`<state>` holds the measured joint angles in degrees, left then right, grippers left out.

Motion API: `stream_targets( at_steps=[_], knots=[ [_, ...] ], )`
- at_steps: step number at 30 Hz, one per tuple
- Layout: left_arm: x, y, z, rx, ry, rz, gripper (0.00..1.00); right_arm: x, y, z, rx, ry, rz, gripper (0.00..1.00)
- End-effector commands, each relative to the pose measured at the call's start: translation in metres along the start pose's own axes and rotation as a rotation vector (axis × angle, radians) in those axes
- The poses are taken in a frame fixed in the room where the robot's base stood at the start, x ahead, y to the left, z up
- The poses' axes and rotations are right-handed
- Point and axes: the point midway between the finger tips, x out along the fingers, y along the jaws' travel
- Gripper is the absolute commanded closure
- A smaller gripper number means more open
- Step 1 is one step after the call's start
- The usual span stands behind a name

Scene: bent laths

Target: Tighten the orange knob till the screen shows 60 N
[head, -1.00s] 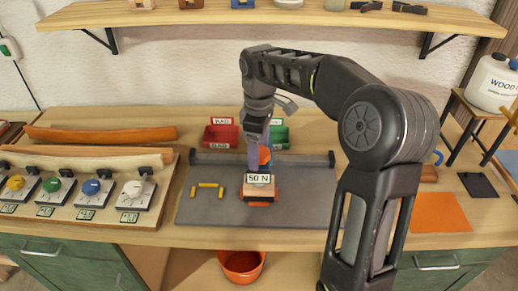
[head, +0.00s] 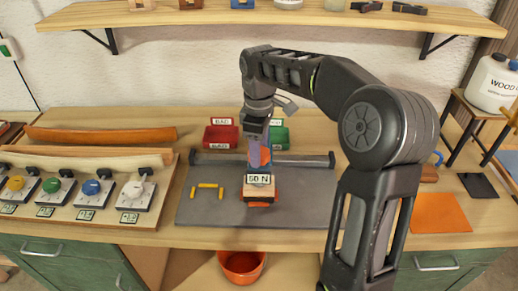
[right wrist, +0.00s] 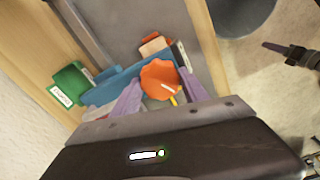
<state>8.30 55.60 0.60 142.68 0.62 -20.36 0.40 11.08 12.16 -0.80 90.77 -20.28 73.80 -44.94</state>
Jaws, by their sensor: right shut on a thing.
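The orange knob (right wrist: 160,78) sits between the two purple fingers of my right gripper (right wrist: 158,95), which is shut on it. In the head view the right gripper (head: 259,157) reaches down from above, and its fingers hide most of the knob (head: 266,156). The small screen (head: 259,180) stands just in front of the knob, above an orange-brown block (head: 258,197). It appears to read 50 N, though the first digit is blurred. My left gripper is not in view.
A grey mat (head: 305,205) lies under the device, with yellow pieces (head: 207,186) at its left. Red (head: 221,136) and green (head: 278,137) bins stand behind. Several dial units (head: 130,195) stand at left. An orange sheet (head: 440,213) lies at right.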

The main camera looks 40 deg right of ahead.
Motion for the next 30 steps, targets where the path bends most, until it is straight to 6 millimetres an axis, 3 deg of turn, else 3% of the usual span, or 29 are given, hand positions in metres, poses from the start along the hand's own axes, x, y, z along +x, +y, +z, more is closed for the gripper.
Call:
stream_targets(
  at_steps=[9, 17, 18, 25, 30],
  knots=[
    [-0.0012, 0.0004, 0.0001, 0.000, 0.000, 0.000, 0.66, -0.0005, 0.0002, -0.0002, 0.213, 0.000, 0.001, 0.89],
    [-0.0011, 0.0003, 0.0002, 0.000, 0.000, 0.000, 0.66, -0.0004, 0.0004, -0.0001, 0.222, 0.000, 0.001, 0.89],
    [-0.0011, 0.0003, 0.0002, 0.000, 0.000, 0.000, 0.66, -0.0004, 0.0004, -0.0001, 0.222, 0.000, 0.001, 0.45],
    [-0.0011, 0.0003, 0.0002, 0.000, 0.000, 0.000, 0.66, -0.0003, 0.0003, -0.0001, 0.221, 0.000, 0.001, 0.26],
    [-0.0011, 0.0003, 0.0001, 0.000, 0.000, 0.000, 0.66, -0.0002, 0.0002, -0.0001, 0.220, 0.000, 0.000, 0.26]
  ],
)
